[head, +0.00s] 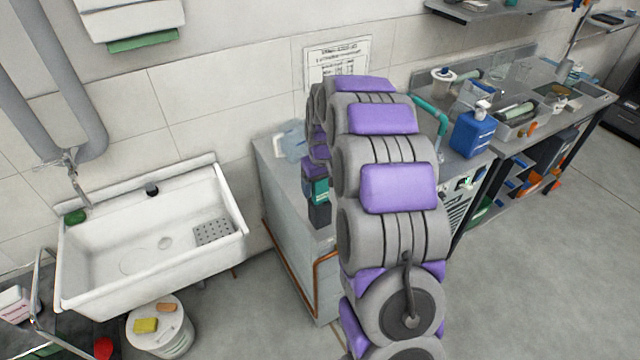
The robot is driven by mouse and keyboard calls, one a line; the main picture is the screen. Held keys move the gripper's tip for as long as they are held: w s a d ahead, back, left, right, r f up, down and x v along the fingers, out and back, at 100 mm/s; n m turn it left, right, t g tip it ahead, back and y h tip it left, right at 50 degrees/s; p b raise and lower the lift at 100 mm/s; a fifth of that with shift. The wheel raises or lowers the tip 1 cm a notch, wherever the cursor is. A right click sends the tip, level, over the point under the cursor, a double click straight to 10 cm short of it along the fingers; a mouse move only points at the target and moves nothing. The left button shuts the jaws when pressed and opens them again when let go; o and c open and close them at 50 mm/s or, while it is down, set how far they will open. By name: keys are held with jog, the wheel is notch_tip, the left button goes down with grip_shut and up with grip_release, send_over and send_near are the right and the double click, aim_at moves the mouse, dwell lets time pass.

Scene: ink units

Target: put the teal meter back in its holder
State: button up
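A small teal block (320,190), which looks like the teal meter, shows just left of my arm over the grey cabinet top. A dark, upright block (320,214) is directly below it and may be its holder. I cannot tell whether the meter sits in it or is only above it. My grey and purple arm rises through the middle of the view and bends down at its far end. The end of my arm, with my gripper (314,172), is at the top of the teal block. The fingers are too small and too hidden to read.
A clear container (291,140) stands on the cabinet (270,180) behind the teal block. A white sink (150,240) is at the left, with a bucket (160,328) below it. A blue bottle (472,132) stands on the metal bench at the right. Floor at the right is clear.

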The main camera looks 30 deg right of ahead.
jog(key=shift+r, duration=0.1)
notch_tip(320, 180, up, 11)
jog(key=s+p, duration=0.1)
jog(key=p, duration=0.1)
jog(key=s+a+r+g, duration=0.1)
jog(key=s+a+r, duration=0.1)
jog(key=s+a, duration=0.55)
jog(key=s+a+r+g, duration=0.1)
jog(key=s+a+r, duration=0.25)
jog(key=s, duration=0.65)
jog(key=shift+g, duration=0.6)
jog(key=s+a+f, duration=0.1)
jog(key=s, duration=0.6)
jog(key=s+a+f, duration=0.1)
jog(key=s+a, duration=0.1)
jog(key=s, duration=0.5)
jog(key=s+a+f, duration=0.1)
jog(key=s+a, duration=0.1)
jog(key=s, duration=0.5)
jog(key=shift+s+a+f, duration=0.2)
jog(key=shift+s+f, duration=0.05)
